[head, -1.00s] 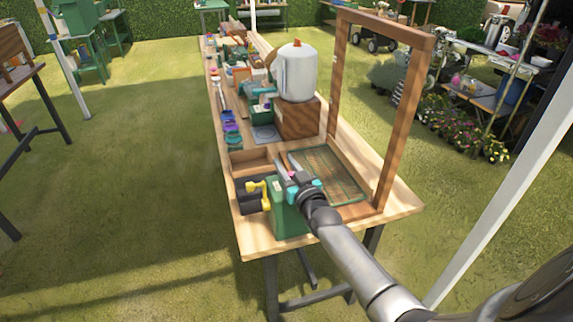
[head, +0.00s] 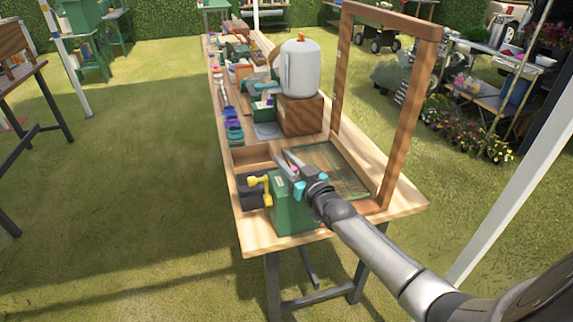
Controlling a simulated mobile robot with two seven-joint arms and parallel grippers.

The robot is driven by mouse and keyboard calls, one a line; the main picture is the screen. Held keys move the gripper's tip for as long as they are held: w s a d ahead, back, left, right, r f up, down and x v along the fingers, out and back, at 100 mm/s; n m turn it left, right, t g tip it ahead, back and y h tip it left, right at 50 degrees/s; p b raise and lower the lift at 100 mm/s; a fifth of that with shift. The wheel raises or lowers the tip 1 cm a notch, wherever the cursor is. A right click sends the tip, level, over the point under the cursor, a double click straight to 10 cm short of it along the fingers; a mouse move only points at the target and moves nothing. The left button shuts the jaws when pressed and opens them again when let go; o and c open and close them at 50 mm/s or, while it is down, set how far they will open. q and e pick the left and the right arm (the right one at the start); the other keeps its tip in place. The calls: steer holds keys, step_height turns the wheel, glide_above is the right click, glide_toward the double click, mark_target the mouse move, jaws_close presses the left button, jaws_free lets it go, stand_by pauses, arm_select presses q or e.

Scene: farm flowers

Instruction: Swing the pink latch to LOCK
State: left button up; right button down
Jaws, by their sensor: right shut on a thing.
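The green box (head: 291,214) stands on the near end of the wooden workbench (head: 260,238), with a yellow handle (head: 263,190) on its left side. My right gripper (head: 288,160) reaches in from the lower right, its fingers over the top of the green box. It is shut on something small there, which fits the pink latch. The latch itself is hidden by the fingers and too small to make out, so its angle and any LOCK mark cannot be told. My left gripper is not in view.
A wooden frame (head: 404,120) stands upright just right of the gripper. A white and grey jug (head: 299,68) sits on a wooden block (head: 300,115) behind. A dark green panel (head: 335,170) lies beside the box. Several small goods crowd the bench's far part. Open grass lies left.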

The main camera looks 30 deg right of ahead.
steer(key=shift+s+f+y, duration=0.1)
steer(key=shift+s+y, duration=0.1)
steer(key=shift+y, duration=0.1)
steer(key=c, duration=1.2)
jaws_free()
steer(key=o, duration=0.3)
steer(key=shift+s+d, duration=0.1)
steer(key=shift+s, duration=0.1)
steer(key=shift+o, duration=1)
steer(key=shift+w, duration=0.15)
steer(key=s+p, duration=0.2)
steer(key=s, duration=1.3)
steer(key=shift+s+d, duration=0.15)
steer(key=shift+d, duration=0.05)
